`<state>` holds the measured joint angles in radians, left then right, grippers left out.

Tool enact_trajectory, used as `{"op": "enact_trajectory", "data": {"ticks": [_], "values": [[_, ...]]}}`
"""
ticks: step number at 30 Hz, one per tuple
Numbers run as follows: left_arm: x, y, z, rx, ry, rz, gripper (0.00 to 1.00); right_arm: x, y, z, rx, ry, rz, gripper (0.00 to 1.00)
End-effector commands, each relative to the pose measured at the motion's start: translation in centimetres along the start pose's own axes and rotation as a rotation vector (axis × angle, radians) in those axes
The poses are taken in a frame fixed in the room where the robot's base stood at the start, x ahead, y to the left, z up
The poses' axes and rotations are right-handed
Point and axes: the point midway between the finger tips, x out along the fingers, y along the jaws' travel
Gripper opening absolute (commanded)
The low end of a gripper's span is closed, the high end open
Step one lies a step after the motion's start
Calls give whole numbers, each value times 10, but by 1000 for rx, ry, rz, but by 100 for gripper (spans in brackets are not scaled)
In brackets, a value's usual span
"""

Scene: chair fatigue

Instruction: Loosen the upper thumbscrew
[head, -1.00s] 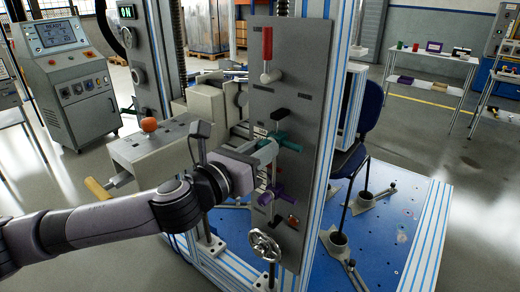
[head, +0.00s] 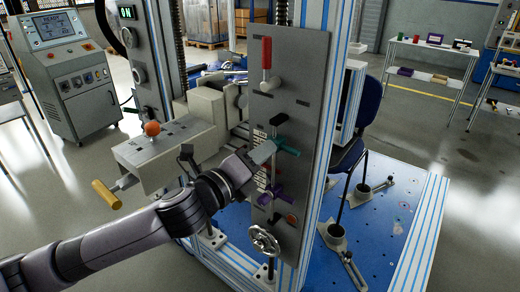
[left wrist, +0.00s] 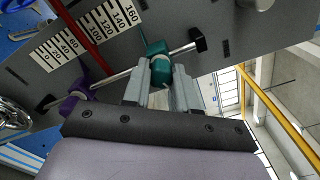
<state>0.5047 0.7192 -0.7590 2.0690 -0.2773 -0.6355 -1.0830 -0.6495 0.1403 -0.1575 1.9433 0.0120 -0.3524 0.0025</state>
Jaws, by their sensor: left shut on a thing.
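The teal thumbscrew (head: 288,147) is the upper one on the upright grey panel, on a thin rod with black ends. It also shows in the left wrist view (left wrist: 157,62). My left gripper (head: 268,152) is shut on the teal thumbscrew, one finger on each side of it in the left wrist view (left wrist: 161,85). The fingers hide part of it in the head view. The purple thumbscrew (head: 272,194) sits lower on the same rod, clear of the fingers; it shows at left in the left wrist view (left wrist: 74,100). My right gripper is out of view.
A red handle (head: 266,53) is above on the panel, and a handwheel (head: 263,239) is below. A grey box with an orange knob (head: 152,128) stands left of the panel, near my arm. A blue chair (head: 360,125) is behind the frame at right.

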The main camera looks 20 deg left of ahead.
Motion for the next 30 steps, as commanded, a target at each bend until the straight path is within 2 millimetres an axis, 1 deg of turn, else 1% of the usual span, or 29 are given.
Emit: {"op": "enact_trajectory", "data": {"ticks": [3,30], "values": [[0,-2,1,-114,-1,1,0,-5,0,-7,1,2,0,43],[0,-3,2,-947,-2,1,0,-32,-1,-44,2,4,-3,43]]}}
